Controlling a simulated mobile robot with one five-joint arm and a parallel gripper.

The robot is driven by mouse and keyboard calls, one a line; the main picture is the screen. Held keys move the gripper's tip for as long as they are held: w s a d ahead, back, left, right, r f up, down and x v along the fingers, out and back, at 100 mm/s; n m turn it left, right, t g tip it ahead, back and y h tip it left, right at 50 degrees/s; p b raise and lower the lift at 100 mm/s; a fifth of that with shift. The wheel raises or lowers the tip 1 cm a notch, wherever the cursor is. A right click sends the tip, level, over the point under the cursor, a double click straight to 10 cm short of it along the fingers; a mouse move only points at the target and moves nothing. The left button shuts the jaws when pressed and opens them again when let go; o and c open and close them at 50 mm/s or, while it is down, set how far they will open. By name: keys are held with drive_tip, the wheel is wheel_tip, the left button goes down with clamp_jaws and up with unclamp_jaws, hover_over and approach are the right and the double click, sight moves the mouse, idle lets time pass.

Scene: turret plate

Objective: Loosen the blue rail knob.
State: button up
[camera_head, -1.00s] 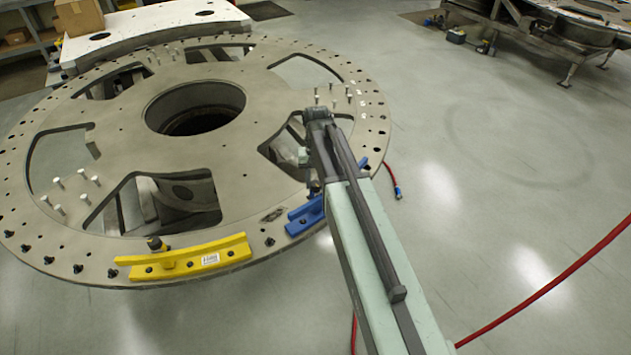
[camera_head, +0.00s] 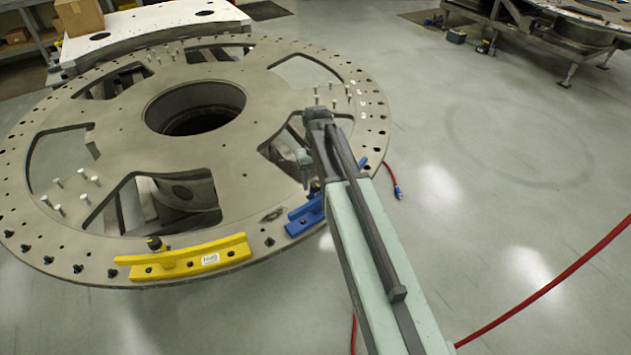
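The blue rail (camera_head: 304,217) lies on the near right rim of the round turret plate (camera_head: 235,205). My arm hides its right part. A small blue piece shows past the arm's right side. A dark knob-like shape (camera_head: 315,187) shows beside the arm at the rail's upper edge; I cannot tell whether it is the rail's knob. My gripper (camera_head: 305,168) is partly seen left of the arm's far end, hanging above the plate's cutout and just above the dark shape. Its fingers are too small and too hidden to tell whether they are open.
Several upright pins stand on the plate. A red hose (camera_head: 545,288) runs over the floor at right. The right floor is mostly clear.

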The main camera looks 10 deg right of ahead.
sight(316, 183)
drive_tip(key=shift+r, duration=0.1)
wheel_tip(316, 183, up, 8)
drive_tip(key=p, duration=0.8)
drive_tip(key=shift+f, duration=0.2)
drive_tip(key=s+f+b, duration=1.3)
drive_tip(key=s, duration=0.1)
drive_tip(key=shift+s+m, duration=0.15)
drive_tip(key=shift+m, duration=0.15)
drive_tip(key=shift+a, duration=0.1)
